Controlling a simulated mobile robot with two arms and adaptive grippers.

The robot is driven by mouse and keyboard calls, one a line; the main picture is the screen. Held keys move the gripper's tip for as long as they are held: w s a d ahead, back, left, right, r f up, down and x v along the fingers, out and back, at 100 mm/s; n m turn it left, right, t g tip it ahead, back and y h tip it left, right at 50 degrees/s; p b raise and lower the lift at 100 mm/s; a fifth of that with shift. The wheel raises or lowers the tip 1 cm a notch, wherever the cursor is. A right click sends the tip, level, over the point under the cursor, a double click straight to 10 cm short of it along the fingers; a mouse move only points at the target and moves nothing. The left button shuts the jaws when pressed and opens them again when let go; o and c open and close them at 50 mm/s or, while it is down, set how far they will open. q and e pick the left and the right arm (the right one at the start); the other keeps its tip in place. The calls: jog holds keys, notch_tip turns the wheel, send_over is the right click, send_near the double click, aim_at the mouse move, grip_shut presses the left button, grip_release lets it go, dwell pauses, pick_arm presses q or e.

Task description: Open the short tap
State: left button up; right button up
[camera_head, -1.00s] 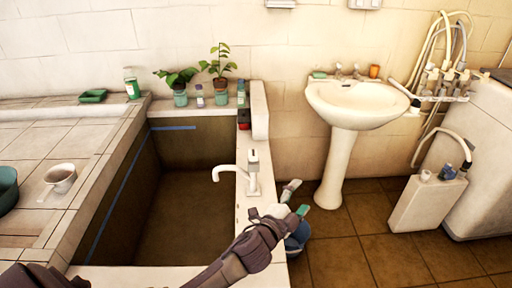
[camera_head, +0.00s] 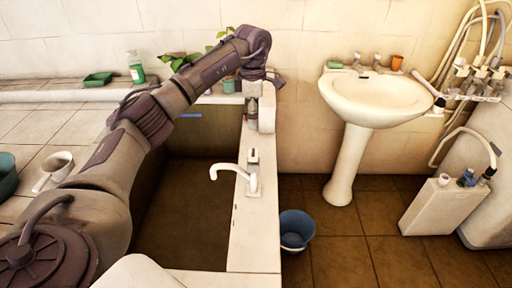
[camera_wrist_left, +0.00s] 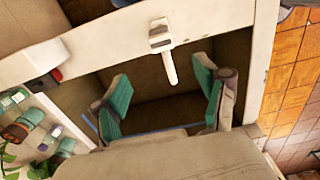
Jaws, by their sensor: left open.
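The white tap (camera_head: 248,172) stands on the light rim between the sunken basin and the floor, its curved spout reaching left over the basin. In the left wrist view the tap (camera_wrist_left: 160,40) shows at the top centre, beyond the fingers. My left gripper (camera_wrist_left: 160,98) is open, with teal pads wide apart and nothing between them. In the head view my left arm crosses the basin, and the left gripper (camera_head: 252,106) hangs by the rim's back end, behind the tap and apart from it. Its fingertips are hard to make out there. My right gripper is not in view.
A pedestal sink (camera_head: 372,100) stands at the back right. A blue bucket (camera_head: 296,230) is on the floor right of the rim. Potted plants and bottles (camera_wrist_left: 25,125) line the back ledge.

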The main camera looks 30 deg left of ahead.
aim_at(253, 153)
pick_arm(q)
notch_tip(253, 153, down, 14)
jog(key=p, duration=0.2)
jog(key=shift+s+r+p, duration=0.1)
jog(key=shift+r+p, duration=0.15)
jog(key=shift+p, duration=0.1)
jog(key=c, duration=1.2)
jog(key=shift+o, duration=0.2)
